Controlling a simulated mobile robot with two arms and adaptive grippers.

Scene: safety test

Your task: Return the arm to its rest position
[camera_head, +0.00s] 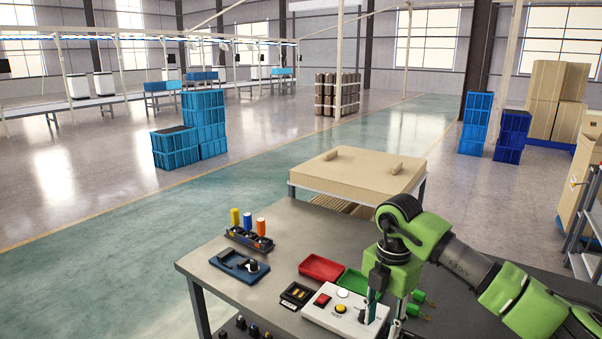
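My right arm comes in from the right, and its green gripper (384,312) points down over the right side of a white test box (323,314). Its two fingers look apart, with nothing clearly seen between them. I cannot tell whether the fingertips touch the box. The box has a red button (321,300), a yellow button (340,309) and a white button (342,293); the gripper partly hides its right end. My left gripper is not in view.
The grey table (222,297) also holds a red tray (323,268), a green tray (356,283), a blue fixture (238,266), a rack of coloured cylinders (248,238) and green plugs (417,296). A cart with a cardboard box (345,175) stands behind. The table's left front is clear.

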